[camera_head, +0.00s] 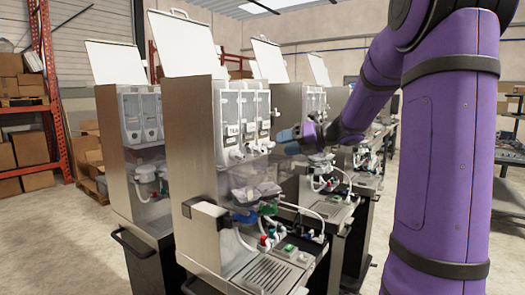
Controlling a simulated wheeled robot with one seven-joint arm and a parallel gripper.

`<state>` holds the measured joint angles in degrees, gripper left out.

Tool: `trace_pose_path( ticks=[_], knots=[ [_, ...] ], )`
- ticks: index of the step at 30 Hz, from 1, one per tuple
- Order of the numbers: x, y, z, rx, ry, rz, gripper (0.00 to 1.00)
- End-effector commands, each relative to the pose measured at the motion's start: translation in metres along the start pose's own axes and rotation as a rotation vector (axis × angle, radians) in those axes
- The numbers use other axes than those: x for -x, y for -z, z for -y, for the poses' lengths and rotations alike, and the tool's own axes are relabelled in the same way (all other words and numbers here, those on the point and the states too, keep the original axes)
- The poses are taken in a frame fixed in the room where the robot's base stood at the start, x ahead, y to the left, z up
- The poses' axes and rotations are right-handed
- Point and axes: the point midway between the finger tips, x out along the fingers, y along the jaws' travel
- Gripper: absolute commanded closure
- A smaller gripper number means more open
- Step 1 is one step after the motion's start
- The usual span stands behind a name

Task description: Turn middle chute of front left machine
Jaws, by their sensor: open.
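The nearest dispenser machine (190,135) is a steel cabinet with its white lid raised. Several clear upright hoppers (243,112) sit side by side in its front. White round chutes (236,156) show below the hoppers; the chutes to the right are small and partly hard to make out. My gripper (284,139) is at the front of this machine, to the right of the chutes, and points left towards them. It is open, and no thing shows between its fingers. It looks apart from the chutes, but the exact gap cannot be told.
Another steel dispenser (125,170) stands to the left, and more stand in a row behind. Below the chutes are clear bins (250,185), white hoses, coloured valves and a drip grate (268,274). An orange rack with cartons (30,148) is at the far left. Bare floor lies at lower left.

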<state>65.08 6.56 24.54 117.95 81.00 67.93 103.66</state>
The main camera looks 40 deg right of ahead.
Motion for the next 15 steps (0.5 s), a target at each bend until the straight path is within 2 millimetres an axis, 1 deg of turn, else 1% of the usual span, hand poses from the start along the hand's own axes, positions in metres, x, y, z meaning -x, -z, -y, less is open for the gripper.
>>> trace_pose_path(
  ticks=[1, 3, 9, 15],
  knots=[
    [-0.01, 0.0, 0.0, -0.001, -0.004, -0.002, 0.43],
    [-0.023, 0.0, 0.0, -0.001, -0.004, -0.001, 0.43],
    [-0.056, 0.0, 0.0, 0.0, -0.003, 0.0, 0.43],
    [-0.077, 0.0, 0.0, 0.0, -0.001, 0.001, 0.43]
  ],
)
